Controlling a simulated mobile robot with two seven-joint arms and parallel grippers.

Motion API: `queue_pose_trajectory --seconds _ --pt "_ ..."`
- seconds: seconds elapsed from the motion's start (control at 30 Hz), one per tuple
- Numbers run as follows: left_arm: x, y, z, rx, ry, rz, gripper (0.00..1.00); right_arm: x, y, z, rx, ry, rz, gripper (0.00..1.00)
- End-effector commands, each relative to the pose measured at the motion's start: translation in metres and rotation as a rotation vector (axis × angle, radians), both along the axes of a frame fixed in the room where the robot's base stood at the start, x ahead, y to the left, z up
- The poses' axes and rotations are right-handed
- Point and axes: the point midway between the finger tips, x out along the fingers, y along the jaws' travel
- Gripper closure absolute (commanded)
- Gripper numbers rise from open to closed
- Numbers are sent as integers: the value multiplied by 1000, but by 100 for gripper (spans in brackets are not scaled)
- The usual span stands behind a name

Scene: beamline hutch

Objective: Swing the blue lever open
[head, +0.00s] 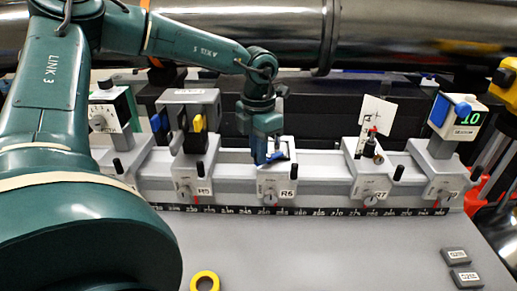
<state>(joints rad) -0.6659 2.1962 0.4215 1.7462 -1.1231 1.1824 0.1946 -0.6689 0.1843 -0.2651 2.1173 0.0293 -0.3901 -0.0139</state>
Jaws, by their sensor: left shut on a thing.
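My left gripper (264,155) comes down from above onto the carrier labelled R6 (266,185), in the middle of the rail. It is shut on the blue lever (279,156), of which only a short piece shows beside the fingers. The fingers and wrist hide the rest of the lever and most of what it is mounted on, so its exact angle is hard to tell. My right gripper is not in view.
Left of my gripper, the R5 unit (189,97) carries a yellow lever (198,123). To the right stand a white target card (376,115) and a unit with a green display (466,119). A large metal pipe (420,30) runs behind. A yellow tape roll (205,281) lies in front.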

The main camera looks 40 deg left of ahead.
Motion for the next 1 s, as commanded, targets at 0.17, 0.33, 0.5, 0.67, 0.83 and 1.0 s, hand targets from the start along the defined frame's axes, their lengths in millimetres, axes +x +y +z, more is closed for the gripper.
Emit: queue_pose_trajectory --seconds 0.17,0.33,0.5,0.67,0.83,1.0 --pt "0 0 0 1 -1 0 100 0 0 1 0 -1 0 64" --pt "1 1 -1 1 -2 -20 100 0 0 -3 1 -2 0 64" --pt "2 3 -2 1 -3 -87 100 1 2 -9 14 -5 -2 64" --pt "3 6 -3 1 -3 -196 100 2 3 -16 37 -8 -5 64" --pt "5 10 -2 1 -2 -331 100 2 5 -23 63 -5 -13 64" --pt "7 13 -1 2 -3 -456 100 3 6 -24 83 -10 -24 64"
